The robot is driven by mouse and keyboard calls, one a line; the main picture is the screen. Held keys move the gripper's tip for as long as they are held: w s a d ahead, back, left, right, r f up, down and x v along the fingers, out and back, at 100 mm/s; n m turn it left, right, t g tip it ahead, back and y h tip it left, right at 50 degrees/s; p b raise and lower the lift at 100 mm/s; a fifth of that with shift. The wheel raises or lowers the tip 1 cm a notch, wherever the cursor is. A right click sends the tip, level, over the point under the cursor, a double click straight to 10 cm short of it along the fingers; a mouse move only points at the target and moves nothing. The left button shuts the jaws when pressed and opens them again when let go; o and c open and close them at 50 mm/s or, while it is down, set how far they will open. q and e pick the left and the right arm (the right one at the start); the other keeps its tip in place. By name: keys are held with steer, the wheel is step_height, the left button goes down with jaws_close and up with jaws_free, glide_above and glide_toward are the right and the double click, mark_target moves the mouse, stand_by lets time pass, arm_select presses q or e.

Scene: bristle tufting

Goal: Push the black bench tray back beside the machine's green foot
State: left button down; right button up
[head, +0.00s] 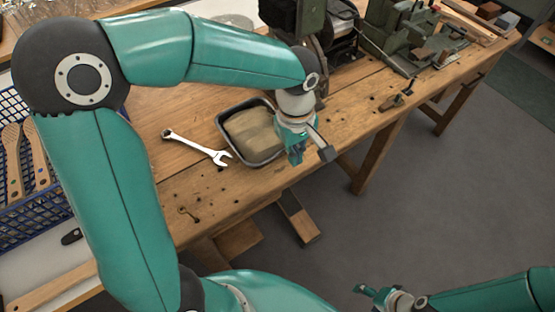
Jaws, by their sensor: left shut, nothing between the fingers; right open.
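The black bench tray (262,162) sits on the wooden bench near its front edge, with a brown block-like load in it. My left gripper (296,158) is shut and empty, pointing down at the tray's right side. It overlaps the tray's right rim in the picture, and I cannot tell whether it touches. The dark green machine (312,18) stands behind the tray at the top of the view. Its foot is largely hidden behind my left arm. My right gripper (368,293) is open and empty, low over the floor and away from the bench.
A wrench (197,146) lies on the bench just left of the tray. A blue basket (35,200) with wooden brushes stands at far left. A small tool (397,97) and another green machine (408,35) are further right. Bare bench top lies between the tray and that tool.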

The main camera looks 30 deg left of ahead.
arm_select(q)
steer(key=shift+n+y, duration=0.3)
steer(key=shift+n, duration=0.3)
steer(key=a+f, duration=0.1)
steer(key=f, duration=0.1)
steer(key=a+f, duration=0.1)
steer(key=f, duration=0.1)
steer(key=a+f+p, duration=0.1)
steer(key=f, duration=0.2)
steer(key=shift+w+a, duration=0.2)
steer(key=shift+a, duration=0.2)
steer(key=shift+w+a+f, duration=0.15)
steer(key=shift+w+a, duration=0.05)
steer(key=shift+a, duration=0.4)
